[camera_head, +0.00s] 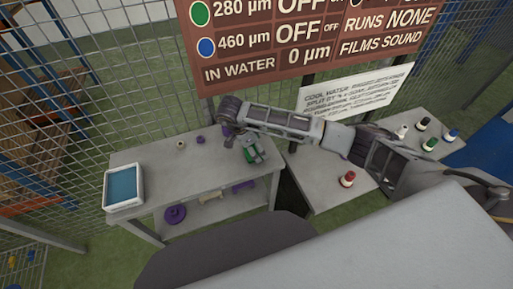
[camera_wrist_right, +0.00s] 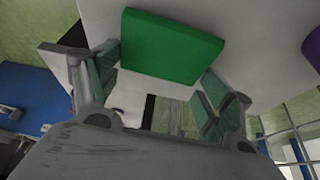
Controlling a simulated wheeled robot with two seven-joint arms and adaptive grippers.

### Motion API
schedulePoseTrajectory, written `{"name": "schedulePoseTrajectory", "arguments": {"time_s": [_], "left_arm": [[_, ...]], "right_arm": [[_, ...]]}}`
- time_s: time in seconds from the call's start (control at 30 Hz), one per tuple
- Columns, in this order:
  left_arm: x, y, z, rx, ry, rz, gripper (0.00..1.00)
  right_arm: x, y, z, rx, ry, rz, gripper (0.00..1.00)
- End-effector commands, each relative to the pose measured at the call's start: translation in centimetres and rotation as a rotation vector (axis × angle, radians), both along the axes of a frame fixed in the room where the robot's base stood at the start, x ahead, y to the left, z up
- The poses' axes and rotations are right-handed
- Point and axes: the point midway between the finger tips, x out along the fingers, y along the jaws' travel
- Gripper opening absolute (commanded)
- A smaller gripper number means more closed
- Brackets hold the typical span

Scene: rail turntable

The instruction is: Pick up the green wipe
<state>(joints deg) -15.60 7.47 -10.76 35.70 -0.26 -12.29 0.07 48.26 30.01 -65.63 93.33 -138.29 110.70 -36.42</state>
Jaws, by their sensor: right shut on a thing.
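The green wipe (camera_wrist_right: 172,45) is a flat green block between the two fingers of my right gripper (camera_wrist_right: 163,70) in the right wrist view. My right gripper is shut on it. In the head view the right arm reaches in from the right, and its gripper (camera_head: 252,149) is over the right end of the left grey table (camera_head: 150,158). Green shows there at the fingertips. I cannot tell whether the wipe touches the tabletop. My left gripper is not in view.
A tray with blue content (camera_head: 107,191) sits at the table's left end. Small purple and beige pieces stand near its back edge. A purple disc (camera_head: 175,214) lies on the lower shelf. A red-capped bottle (camera_head: 347,179) and several others stand on the right table. Mesh fence and signs are behind.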

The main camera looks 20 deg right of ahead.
Motion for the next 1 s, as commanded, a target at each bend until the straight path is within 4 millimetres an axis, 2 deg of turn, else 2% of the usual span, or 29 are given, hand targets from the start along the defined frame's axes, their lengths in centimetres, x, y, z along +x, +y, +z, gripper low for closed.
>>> {"name": "schedulePoseTrajectory", "arguments": {"time_s": [0.17,0.37,0.5,0.67,1.0], "left_arm": [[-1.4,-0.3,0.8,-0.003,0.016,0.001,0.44],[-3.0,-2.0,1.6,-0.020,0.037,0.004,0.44],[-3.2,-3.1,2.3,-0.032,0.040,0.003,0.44],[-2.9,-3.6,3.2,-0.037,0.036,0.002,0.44],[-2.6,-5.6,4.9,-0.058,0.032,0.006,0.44]], "right_arm": [[0.1,0.0,1.6,-0.001,-0.001,-0.001,0.63],[-0.1,0.0,3.2,0.000,-0.001,0.000,0.63],[-2.1,-0.1,3.0,-0.001,0.002,0.001,0.63],[-4.5,-0.2,3.0,-0.002,0.002,0.001,0.63],[-10.6,-0.4,2.9,0.000,0.002,0.002,0.63]]}}
